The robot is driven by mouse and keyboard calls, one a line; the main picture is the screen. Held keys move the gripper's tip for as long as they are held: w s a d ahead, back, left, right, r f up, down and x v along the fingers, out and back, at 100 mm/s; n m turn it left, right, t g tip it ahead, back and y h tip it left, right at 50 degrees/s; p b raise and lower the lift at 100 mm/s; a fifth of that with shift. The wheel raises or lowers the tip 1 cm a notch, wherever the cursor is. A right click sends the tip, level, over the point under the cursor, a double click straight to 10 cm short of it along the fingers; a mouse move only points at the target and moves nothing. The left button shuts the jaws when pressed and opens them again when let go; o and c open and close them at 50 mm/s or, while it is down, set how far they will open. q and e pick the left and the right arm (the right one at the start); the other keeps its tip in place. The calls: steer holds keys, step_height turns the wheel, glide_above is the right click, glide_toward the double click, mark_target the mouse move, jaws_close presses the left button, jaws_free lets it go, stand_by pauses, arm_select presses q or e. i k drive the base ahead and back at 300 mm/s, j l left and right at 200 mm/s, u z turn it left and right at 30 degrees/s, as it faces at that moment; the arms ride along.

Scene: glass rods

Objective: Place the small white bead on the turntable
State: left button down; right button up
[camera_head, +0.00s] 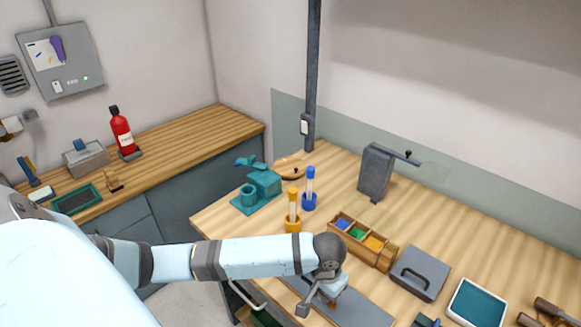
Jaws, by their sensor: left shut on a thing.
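My left arm reaches in from the left, and my left gripper (331,298) is low over a long grey mat (365,311) at the front of the wooden bench. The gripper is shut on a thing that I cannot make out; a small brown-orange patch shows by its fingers. I cannot pick out the white bead anywhere. A round wooden disc (287,165) at the back of the bench, partly behind the teal device, may be the turntable, but I cannot be sure. My right gripper is not in view.
An orange holder (292,225) and a blue holder (309,203) carry upright rods. Also on the bench are a teal device (264,183), a grey stand (375,173), a compartment box (357,243), a grey lidded case (419,272) and a teal tray (477,304).

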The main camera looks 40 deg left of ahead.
mark_target(282, 166)
steer(key=j+z, duration=0.1)
steer(key=j, duration=0.35)
steer(key=k+j+z, duration=0.1)
steer(key=j, duration=0.35)
steer(key=j+z, duration=0.1)
steer(key=j, duration=0.35)
steer(key=k+j+z, duration=0.1)
steer(key=j, duration=0.35)
steer(key=k+j+z, duration=0.1)
steer(key=j, duration=0.35)
steer(key=k+j+z, duration=0.1)
steer(key=j, duration=0.3)
steer(key=k+j+z, duration=0.1)
steer(key=j, duration=0.3)
steer(key=k+j+z, duration=0.1)
steer(key=k+j, duration=0.15)
steer(key=j, duration=0.15)
